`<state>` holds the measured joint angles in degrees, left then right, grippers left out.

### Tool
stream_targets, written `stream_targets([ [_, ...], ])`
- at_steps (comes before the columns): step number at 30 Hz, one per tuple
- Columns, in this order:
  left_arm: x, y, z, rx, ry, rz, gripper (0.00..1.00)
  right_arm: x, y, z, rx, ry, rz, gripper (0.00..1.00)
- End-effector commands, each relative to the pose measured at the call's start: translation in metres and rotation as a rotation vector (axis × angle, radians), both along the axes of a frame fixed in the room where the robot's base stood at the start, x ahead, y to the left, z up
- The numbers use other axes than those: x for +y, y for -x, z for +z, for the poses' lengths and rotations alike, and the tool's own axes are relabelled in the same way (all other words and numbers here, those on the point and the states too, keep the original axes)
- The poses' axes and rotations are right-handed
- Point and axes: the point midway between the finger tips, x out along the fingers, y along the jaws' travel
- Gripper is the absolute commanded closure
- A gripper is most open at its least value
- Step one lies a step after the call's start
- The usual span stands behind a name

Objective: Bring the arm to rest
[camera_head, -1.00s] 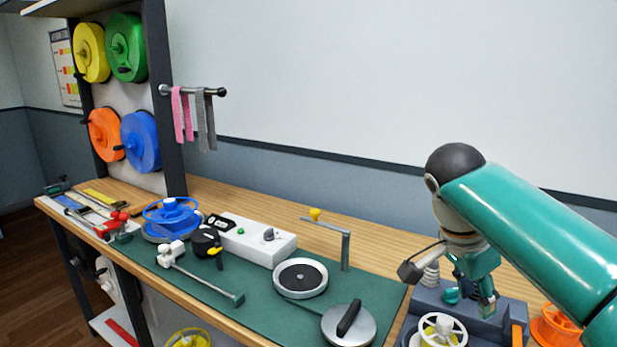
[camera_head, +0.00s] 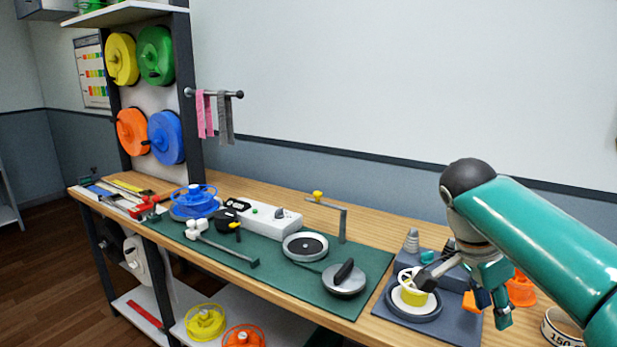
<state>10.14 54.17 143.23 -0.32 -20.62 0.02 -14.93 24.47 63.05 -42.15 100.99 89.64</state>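My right arm comes in from the right, and its gripper (camera_head: 465,297) hangs over the right part of the bench (camera_head: 330,205). Its dark left finger and teal right finger stand well apart, and I see nothing held between them. Behind and below it is a dark grey fixture (camera_head: 455,322) with a white and yellow spool (camera_head: 409,297) on a round base. The left finger overlaps the spool in the picture; I cannot tell whether they touch. My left gripper is not in view.
A green mat (camera_head: 268,250) carries a round pad (camera_head: 305,246), a silver disc with a black handle (camera_head: 345,278), a white box (camera_head: 262,220) and a blue reel (camera_head: 195,200). Coloured spools (camera_head: 166,138) hang on the rack. An orange spool (camera_head: 521,290) stands behind the arm.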

Motion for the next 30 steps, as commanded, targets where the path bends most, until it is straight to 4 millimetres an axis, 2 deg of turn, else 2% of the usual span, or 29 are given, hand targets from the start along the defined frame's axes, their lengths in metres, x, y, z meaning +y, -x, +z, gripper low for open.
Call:
stream_targets([
  [1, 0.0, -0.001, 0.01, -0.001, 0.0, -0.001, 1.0, -0.005, -0.003, -0.01, 0.052, 0.01, -0.011, 0.62],
  [5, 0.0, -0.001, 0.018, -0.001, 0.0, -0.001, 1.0, -0.011, 0.002, -0.043, 0.173, 0.023, -0.018, 0.62],
  [11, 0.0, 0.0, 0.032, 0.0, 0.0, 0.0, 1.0, -0.01, 0.014, -0.107, 0.344, -0.011, 0.016, 0.62],
  [14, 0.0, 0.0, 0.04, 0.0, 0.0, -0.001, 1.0, -0.005, 0.024, -0.148, 0.427, -0.061, 0.07, 0.62],
  [17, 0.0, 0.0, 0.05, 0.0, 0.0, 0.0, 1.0, 0.006, 0.042, -0.198, 0.517, -0.149, 0.156, 0.62],
  [20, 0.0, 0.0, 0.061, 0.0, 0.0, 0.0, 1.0, 0.027, 0.076, -0.258, 0.599, -0.297, 0.277, 0.62],
  [21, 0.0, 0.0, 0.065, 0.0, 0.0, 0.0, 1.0, 0.039, 0.093, -0.281, 0.621, -0.369, 0.329, 0.62],
  [24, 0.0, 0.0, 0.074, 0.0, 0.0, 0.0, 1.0, 0.074, 0.141, -0.329, 0.636, -0.559, 0.459, 0.62],
  [27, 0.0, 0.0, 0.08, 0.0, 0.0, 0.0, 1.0, 0.109, 0.186, -0.361, 0.59, -0.72, 0.575, 0.62],
  [30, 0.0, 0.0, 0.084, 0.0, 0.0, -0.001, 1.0, 0.139, 0.221, -0.379, 0.501, -0.828, 0.683, 0.62],
])
